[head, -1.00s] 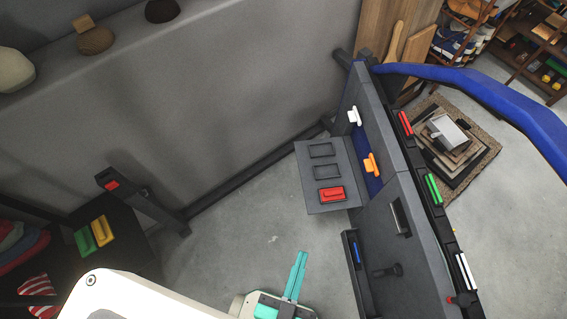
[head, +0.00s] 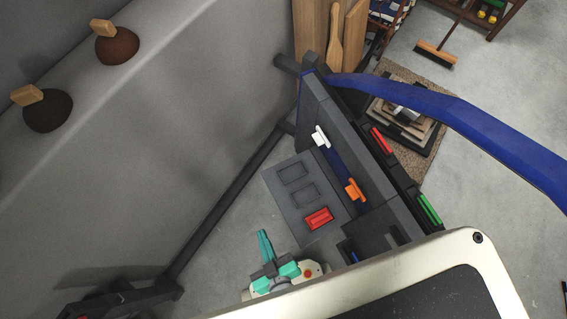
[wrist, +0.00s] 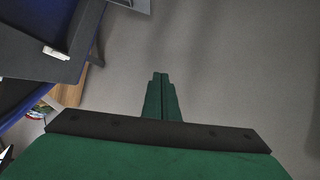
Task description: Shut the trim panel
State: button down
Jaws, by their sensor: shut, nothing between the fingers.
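The trim panel (head: 279,203) is a dark grey flap standing out from the car door (head: 362,165), open at an angle. It carries two outlined recesses and a red block (head: 318,218). Behind it the door shows a blue strip with a white clip (head: 320,137) and an orange clip (head: 354,190). My gripper (head: 264,236) has teal fingers, shut and empty, just left of and below the panel in the head view, apparently apart from it. In the wrist view the fingers (wrist: 161,80) are together over bare floor, with a dark panel edge at upper left.
A blue curved bar (head: 450,110) extends right from the door top. Red and green handles (head: 381,141) sit along the door's right edge. A grey wall with a dark rail (head: 228,190) runs along the left. Floor between rail and panel is clear.

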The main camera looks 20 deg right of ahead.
aim_at(286, 208)
notch_tip(286, 208, down, 33)
jog(key=n+g+h, duration=0.3)
jog(key=n+g, duration=0.5)
jog(key=n, duration=0.2)
jog(key=w+d+f+n+g+h, duration=0.1)
jog(key=w+f+n+g+h, duration=0.1)
jog(key=w+f+n+h, duration=0.15)
jog(key=w+d+r+n+h, duration=0.1)
jog(key=w+r+n+h, duration=0.35)
jog(key=w, duration=0.35)
jog(key=shift+m+h, duration=0.5)
jog(key=shift+w+d+f, duration=0.2)
jog(key=shift+d, duration=1.35)
jog(key=shift+w+d+f, duration=0.25)
jog(key=shift+d, duration=1.35)
jog(key=shift+w+d+f, duration=0.2)
jog(key=shift+d, duration=1.35)
jog(key=shift+r, duration=0.15)
